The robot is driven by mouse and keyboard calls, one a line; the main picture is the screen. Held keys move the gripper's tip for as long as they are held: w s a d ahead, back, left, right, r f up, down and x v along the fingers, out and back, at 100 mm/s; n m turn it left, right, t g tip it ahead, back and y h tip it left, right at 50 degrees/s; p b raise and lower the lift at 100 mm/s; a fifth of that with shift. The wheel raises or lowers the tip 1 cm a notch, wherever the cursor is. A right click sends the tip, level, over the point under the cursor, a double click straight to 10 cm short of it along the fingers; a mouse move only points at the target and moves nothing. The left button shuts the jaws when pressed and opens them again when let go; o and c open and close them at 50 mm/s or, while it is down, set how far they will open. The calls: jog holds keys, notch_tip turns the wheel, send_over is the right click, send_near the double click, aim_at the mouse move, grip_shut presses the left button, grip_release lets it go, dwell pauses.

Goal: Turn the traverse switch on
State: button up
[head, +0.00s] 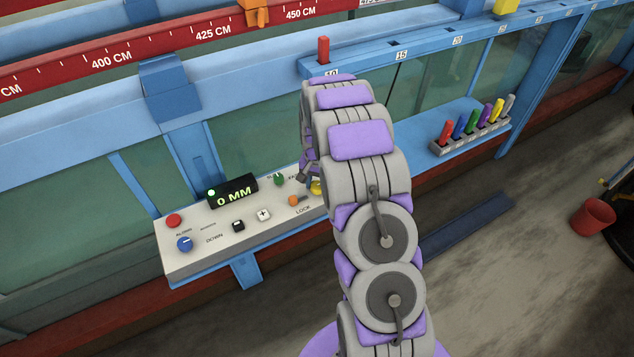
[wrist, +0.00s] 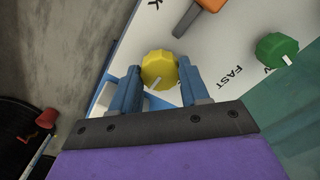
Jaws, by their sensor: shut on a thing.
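In the wrist view a yellow faceted knob (wrist: 159,68) with a white pointer mark sits on the white control panel (wrist: 215,45). My gripper (wrist: 160,78) has its two blue fingers on either side of the knob, shut on it. The head view shows only a bit of the yellow knob (head: 316,188) at the panel's right end; my arm hides most of it and the gripper. I see no readable label naming the traverse switch. A green knob (wrist: 276,47) stands to the right, near the word FAST, and an orange lever handle (wrist: 212,4) is above.
The head view shows a red button (head: 173,220), a blue knob (head: 184,244), a black switch (head: 238,226), a white plus button (head: 263,215) and a display (head: 232,191) reading 0 MM. A rack of colored pegs (head: 470,138) is to the right. The glass flume stands behind the panel.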

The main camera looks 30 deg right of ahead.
aim_at(317, 185)
jog(key=shift+w+r, duration=0.1)
jog(key=shift+w, duration=0.05)
jog(key=o, duration=0.9)
jog(key=shift+o, duration=0.8)
notch_tip(317, 185, up, 17)
jog(key=p, duration=0.1)
jog(key=shift+r, duration=0.1)
